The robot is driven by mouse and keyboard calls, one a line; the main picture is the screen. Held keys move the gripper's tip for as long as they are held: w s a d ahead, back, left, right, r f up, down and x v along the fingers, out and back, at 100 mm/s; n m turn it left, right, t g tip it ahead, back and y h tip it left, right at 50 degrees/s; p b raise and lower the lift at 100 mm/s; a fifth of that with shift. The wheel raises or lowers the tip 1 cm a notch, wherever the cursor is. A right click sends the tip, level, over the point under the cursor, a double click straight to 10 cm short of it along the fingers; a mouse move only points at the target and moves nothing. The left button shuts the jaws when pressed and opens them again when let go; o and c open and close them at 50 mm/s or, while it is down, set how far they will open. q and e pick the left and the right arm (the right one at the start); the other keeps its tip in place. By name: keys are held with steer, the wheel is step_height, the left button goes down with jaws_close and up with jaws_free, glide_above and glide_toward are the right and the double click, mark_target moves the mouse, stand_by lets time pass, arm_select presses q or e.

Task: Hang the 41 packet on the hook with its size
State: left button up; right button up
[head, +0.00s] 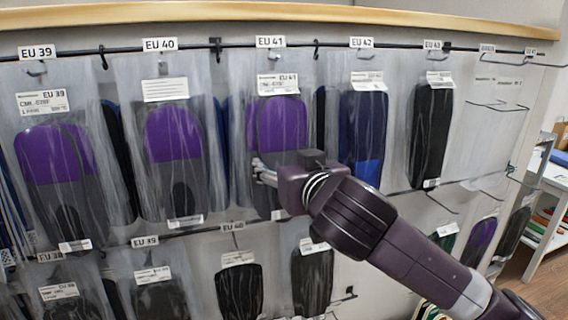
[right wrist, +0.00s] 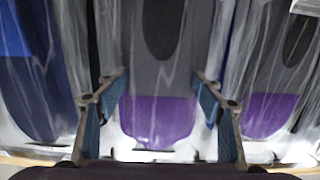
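The EU 41 packet (head: 283,112) is a clear bag with a purple and grey insole and a white label reading EU 41. It hangs upright under the EU 41 sign (head: 270,42), against the rack; the frames do not show clearly how its top sits on the hook (head: 270,57). My right gripper (head: 260,171) is in front of its lower left part. In the right wrist view the gripper's two fingers (right wrist: 158,88) are spread apart, with a purple and grey insole packet (right wrist: 160,115) seen between and beyond them. Finger contact cannot be told. My left gripper is not in view.
Packets for EU 39 (head: 60,165), EU 40 (head: 173,135) and EU 42 (head: 364,115) hang close on either side. A black-insole packet (head: 432,120) hangs under EU 43. A lower row (head: 240,285) hangs beneath. Wire hooks (head: 490,130) at the right look empty.

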steer(key=o, duration=0.3)
steer(key=shift+o, duration=0.2)
